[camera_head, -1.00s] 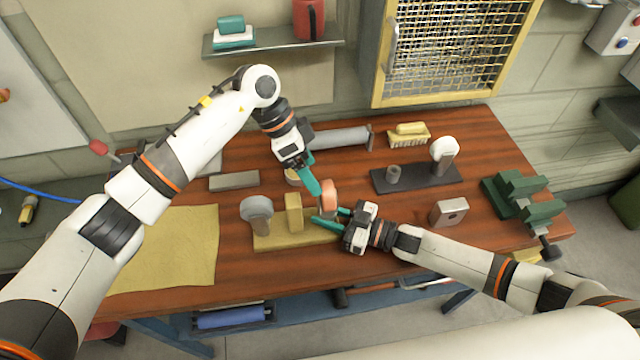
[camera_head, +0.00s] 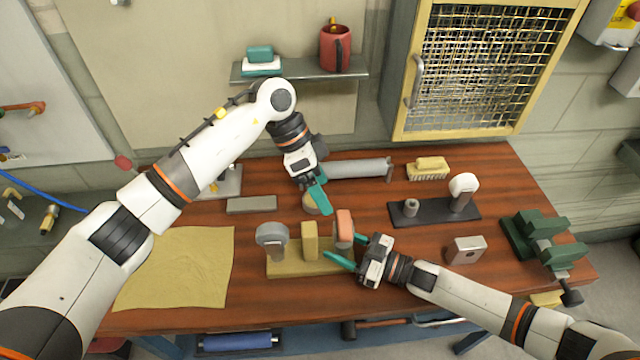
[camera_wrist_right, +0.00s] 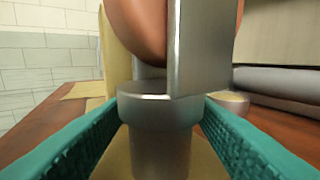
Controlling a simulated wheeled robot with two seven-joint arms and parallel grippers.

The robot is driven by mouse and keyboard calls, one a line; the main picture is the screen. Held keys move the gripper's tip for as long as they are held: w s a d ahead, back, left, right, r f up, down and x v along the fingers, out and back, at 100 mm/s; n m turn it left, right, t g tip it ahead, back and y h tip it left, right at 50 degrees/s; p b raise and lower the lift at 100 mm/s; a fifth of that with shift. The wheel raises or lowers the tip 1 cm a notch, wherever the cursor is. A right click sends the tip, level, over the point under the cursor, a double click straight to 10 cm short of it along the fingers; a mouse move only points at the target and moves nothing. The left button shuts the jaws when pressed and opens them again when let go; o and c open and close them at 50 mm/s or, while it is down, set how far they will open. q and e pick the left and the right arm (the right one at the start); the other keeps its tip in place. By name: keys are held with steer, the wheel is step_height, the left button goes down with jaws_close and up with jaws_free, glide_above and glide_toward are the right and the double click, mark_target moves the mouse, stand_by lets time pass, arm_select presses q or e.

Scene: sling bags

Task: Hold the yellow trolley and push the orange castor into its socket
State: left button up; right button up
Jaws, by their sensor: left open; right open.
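The yellow trolley (camera_head: 283,268) lies near the table's front, with an upright yellow block (camera_head: 310,240) at its middle and a grey castor (camera_head: 272,236) at its left end. The orange castor (camera_head: 344,226) stands wheel-up at its right end. In the right wrist view, the orange wheel (camera_wrist_right: 138,28) and metal fork (camera_wrist_right: 203,45) sit directly over a grey cylindrical socket (camera_wrist_right: 160,130); the stem is not visible. My right gripper (camera_head: 342,261) is open, its fingers either side of the socket. My left gripper (camera_head: 322,198) is open and empty, behind and above the castor, apart from it.
A dark board (camera_head: 432,213) with a white-wheeled castor (camera_head: 463,188) lies to the right. A grey block (camera_head: 467,250), green vise (camera_head: 540,238), brush (camera_head: 428,168) and grey cylinder (camera_head: 358,168) lie around. A yellow cloth (camera_head: 180,268) covers the left of the table.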

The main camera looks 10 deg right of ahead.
steer(key=v, duration=1.2)
steer(key=shift+d+f, duration=0.1)
